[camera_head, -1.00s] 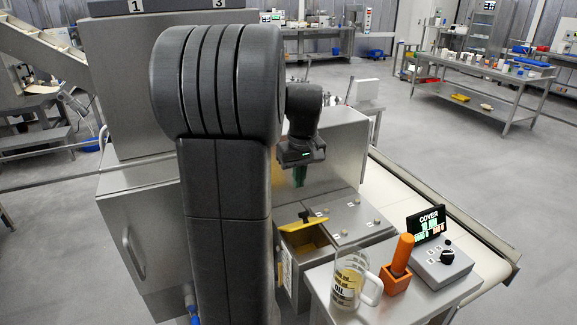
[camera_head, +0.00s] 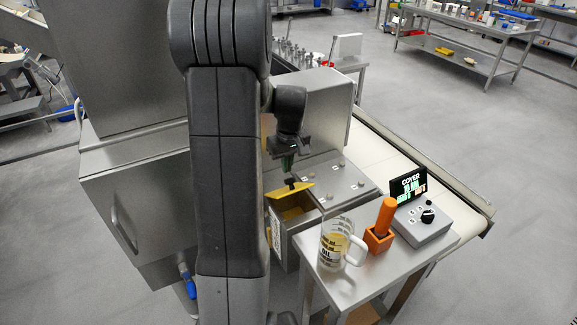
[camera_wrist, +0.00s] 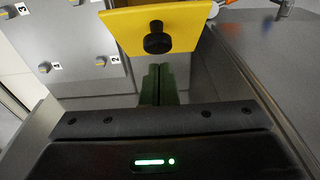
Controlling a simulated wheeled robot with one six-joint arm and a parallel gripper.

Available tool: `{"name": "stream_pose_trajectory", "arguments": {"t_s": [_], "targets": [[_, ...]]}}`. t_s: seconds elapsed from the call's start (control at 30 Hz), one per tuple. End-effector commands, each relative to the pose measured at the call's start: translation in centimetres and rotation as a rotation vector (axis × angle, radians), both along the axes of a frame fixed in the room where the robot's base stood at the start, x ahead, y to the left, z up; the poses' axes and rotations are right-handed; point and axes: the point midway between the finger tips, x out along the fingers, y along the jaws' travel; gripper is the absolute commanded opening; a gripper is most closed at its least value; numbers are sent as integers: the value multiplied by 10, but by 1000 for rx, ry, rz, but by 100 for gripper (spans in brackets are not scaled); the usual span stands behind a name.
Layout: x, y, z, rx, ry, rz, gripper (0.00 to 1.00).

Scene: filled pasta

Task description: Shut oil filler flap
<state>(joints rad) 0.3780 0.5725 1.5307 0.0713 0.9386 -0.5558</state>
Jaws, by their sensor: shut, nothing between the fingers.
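The oil filler flap (camera_head: 289,192) is a yellow plate with a black knob, standing raised and tilted over the open filler box in the steel machine top. In the wrist view the flap (camera_wrist: 187,22) is at the top, with its black knob (camera_wrist: 157,40) facing the camera. My gripper (camera_head: 287,165) is just above and behind the flap's raised edge. Its green fingers are together and empty. In the wrist view the gripper (camera_wrist: 157,75) points toward the knob; I cannot tell whether it touches. The filler opening (camera_head: 294,212) is yellowish inside.
A glass oil jug (camera_head: 335,245), an orange handle in its holder (camera_head: 378,238) and a control box with a display (camera_head: 422,220) stand on the steel side table (camera_head: 345,285). A conveyor (camera_head: 385,150) runs behind.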

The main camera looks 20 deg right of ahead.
Motion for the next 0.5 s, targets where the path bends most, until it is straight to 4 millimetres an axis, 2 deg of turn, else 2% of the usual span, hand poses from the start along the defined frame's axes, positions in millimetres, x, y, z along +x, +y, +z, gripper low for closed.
{"name": "stream_pose_trajectory", "arguments": {"t_s": [0.2, 0.5], "targets": [[-9, -1, -10, 0, 0, 0, 0], [-9, -1, -11, 0, 0, 1, 0]]}}
